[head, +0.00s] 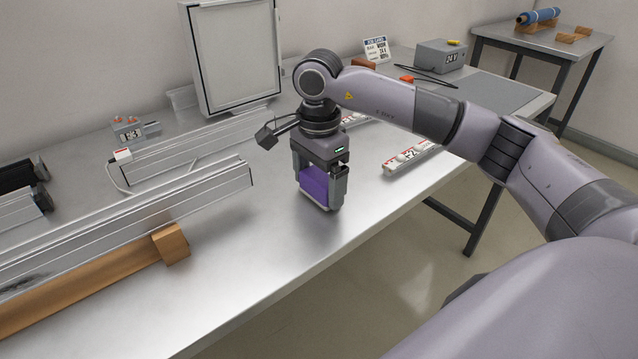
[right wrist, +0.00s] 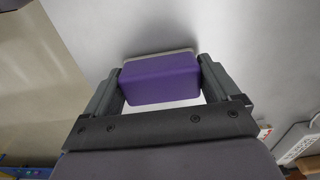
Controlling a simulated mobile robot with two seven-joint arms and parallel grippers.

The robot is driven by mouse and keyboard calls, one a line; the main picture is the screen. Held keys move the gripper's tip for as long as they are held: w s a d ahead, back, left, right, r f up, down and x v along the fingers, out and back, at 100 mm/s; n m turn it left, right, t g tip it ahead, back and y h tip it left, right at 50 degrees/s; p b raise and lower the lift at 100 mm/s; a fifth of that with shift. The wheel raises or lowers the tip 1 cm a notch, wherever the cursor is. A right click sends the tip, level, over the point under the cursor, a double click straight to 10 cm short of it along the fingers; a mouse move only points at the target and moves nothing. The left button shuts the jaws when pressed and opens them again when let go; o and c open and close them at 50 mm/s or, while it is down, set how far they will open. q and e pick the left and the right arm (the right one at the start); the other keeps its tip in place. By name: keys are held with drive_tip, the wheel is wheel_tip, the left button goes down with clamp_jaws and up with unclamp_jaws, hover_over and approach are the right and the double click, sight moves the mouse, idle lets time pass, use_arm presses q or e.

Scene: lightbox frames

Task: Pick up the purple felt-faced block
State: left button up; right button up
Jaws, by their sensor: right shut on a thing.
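The purple block (head: 314,186) is between the fingers of my right gripper (head: 322,190), over the metal table in the head view. My right gripper is shut on it, with the fingers pointing down. In the right wrist view the purple block (right wrist: 160,78) sits between the two fingers, with a pale layer along its far edge. My right gripper (right wrist: 160,82) touches it on both sides there. I cannot tell whether the block still touches the table. My left gripper is not in view.
The metal table (head: 270,250) is clear in front of the gripper. Aluminium frame profiles (head: 130,215) and a wooden piece (head: 172,245) lie at left. A framed panel (head: 235,60) stands behind. A white labelled strip (head: 412,157) lies right of the gripper. A grey box (head: 440,56) stands farther back.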

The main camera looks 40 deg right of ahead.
sight(318, 178)
use_arm(q)
drive_tip(key=p, duration=0.1)
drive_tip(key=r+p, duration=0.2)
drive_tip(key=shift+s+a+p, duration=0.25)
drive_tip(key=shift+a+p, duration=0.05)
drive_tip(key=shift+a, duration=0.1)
use_arm(e)
wheel_tip(318, 178, up, 20)
drive_tip(key=shift+f, duration=0.25)
